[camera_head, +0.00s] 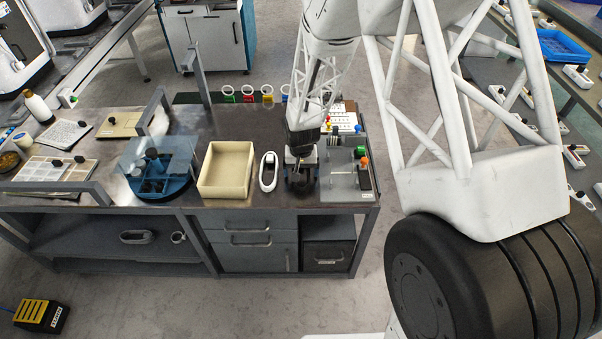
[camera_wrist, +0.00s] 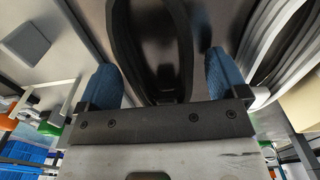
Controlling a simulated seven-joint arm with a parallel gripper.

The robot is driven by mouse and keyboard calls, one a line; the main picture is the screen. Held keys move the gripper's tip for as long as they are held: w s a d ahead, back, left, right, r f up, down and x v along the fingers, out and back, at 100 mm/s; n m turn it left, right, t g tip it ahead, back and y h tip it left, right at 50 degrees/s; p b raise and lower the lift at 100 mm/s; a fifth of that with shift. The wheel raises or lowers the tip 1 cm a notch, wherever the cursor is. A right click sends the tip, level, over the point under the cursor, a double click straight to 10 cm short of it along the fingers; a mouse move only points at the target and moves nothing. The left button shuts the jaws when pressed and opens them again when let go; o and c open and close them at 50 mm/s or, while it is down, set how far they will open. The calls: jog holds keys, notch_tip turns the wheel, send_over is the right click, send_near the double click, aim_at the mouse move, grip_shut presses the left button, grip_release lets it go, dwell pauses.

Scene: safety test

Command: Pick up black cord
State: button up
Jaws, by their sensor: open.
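The black cord (camera_wrist: 122,35) shows in the wrist view as a thick dark loop running up from between the two blue fingers. In the head view its dark end (camera_head: 301,187) shows just below my gripper, on the dark workbench (camera_head: 225,122); most of it is hidden by the wrist. My gripper (camera_head: 301,165) points down close above the bench. In the wrist view my gripper (camera_wrist: 160,75) is open, one finger on each side of the cord, with a gap showing at the right finger. Contact at the left finger cannot be told.
A white oval ring (camera_head: 269,171) stands close left of my gripper, with a beige open box (camera_head: 226,170) beyond it. A grey panel (camera_head: 340,180) with coloured knobs is close on the right. A blue round rack (camera_head: 157,180) stands farther left. The bench's front edge is near.

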aim_at(302, 172)
jog(key=c, duration=1.1)
jog(key=shift+r, duration=0.1)
jog(key=shift+r, duration=1.05)
jog(key=shift+s+d+r, duration=0.15)
jog(key=shift+s+r, duration=0.3)
jog(key=shift+r, duration=0.25)
jog(key=s+d, duration=0.1)
jog(key=s, duration=0.3)
jog(key=s+d+r, duration=0.1)
jog(key=s, duration=0.4)
jog(key=s+d, duration=0.1)
jog(key=s, duration=0.4)
jog(key=shift+s+d+r, duration=0.15)
jog(key=shift+s+d, duration=0.1)
jog(key=shift+d, duration=0.15)
jog(key=shift+w, duration=0.1)
